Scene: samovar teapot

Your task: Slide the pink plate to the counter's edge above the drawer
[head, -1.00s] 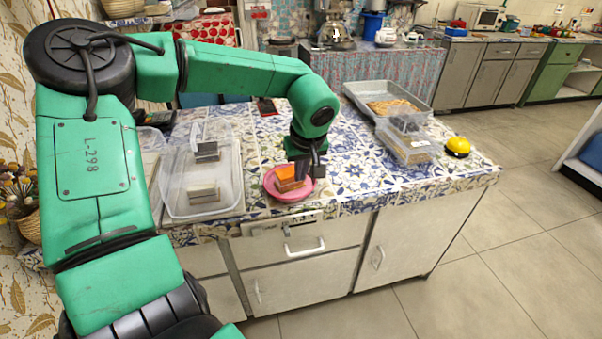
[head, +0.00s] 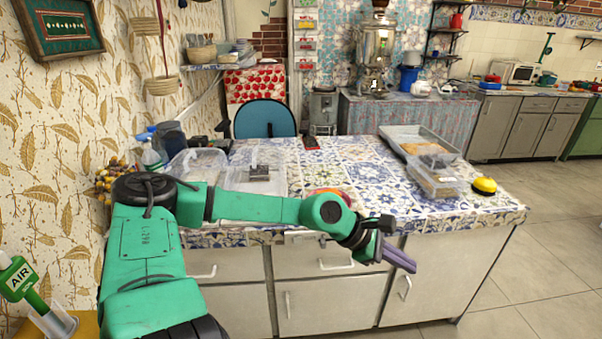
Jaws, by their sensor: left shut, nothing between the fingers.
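The pink plate (head: 344,193) lies on the tiled counter (head: 372,182) near its front edge, above the drawer (head: 318,254). My left forearm hides most of the plate; an orange thing on it shows just above the arm. The gap between plate and counter edge is hidden. My left gripper (head: 401,259) is shut and empty. In the picture it shows in front of the cabinet, right of the drawer handle (head: 337,266), apart from the plate. My right gripper is not in view.
A clear container (head: 254,182) stands on the counter's left part. A grey tray (head: 408,141), another clear container (head: 436,183) and a yellow dome (head: 485,185) are at the right. A blue chair (head: 265,120) stands behind.

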